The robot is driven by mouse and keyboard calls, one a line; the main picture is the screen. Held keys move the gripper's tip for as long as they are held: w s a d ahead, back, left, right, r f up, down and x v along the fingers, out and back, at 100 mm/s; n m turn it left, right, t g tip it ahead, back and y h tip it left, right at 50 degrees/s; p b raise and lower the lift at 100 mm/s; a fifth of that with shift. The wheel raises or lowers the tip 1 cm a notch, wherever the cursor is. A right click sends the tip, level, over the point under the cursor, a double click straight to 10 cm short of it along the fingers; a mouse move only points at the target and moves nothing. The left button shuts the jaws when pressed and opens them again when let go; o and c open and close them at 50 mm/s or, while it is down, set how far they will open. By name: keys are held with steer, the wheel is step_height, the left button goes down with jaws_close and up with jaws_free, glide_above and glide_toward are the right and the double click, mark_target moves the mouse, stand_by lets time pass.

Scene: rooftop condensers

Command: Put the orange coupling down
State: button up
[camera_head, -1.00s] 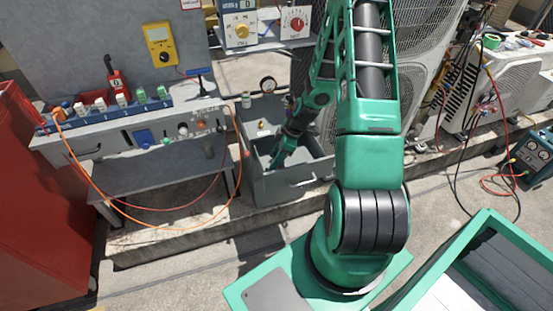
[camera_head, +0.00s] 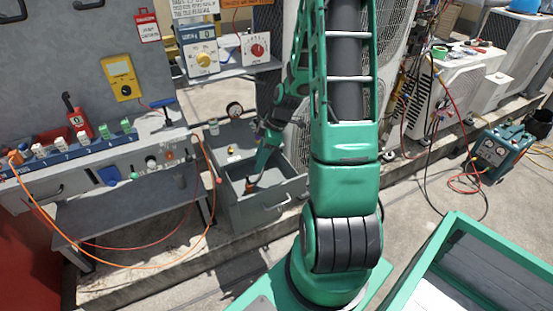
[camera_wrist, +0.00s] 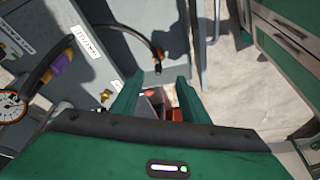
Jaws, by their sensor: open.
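My gripper (camera_head: 255,178) reaches down into the open grey bin (camera_head: 283,197) in the head view. A small orange-brown piece (camera_head: 250,187), which looks like the orange coupling, shows at its fingertips, low in the bin. In the wrist view the two green fingers of my gripper (camera_wrist: 157,92) stand apart. A small orange-red patch shows between and beyond them, partly hidden by the gripper body. I cannot tell whether it touches a finger or rests on the bin floor.
A pressure gauge (camera_head: 234,109) stands at the bin's back edge; it also shows in the wrist view (camera_wrist: 11,106) with a black hose. A grey bench (camera_head: 130,208) with an orange hose is left of the bin. Condensers (camera_head: 470,85) stand at right.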

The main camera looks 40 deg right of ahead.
steer(key=s+a+r+m+g+h, duration=0.1)
steer(key=s+a+r+m, duration=0.1)
steer(key=s+r+m, duration=0.6)
steer(key=s+a+r+m+g+h, duration=0.1)
steer(key=s+a+r+m+h, duration=0.1)
steer(key=s+r+m, duration=0.6)
steer(key=s+a+r, duration=0.1)
steer(key=s+r, duration=0.5)
steer(key=s, duration=0.3)
steer(key=shift+s+g, duration=0.2)
steer(key=shift+g, duration=0.1)
steer(key=shift+w+f, duration=0.3)
steer(key=shift+w, duration=0.5)
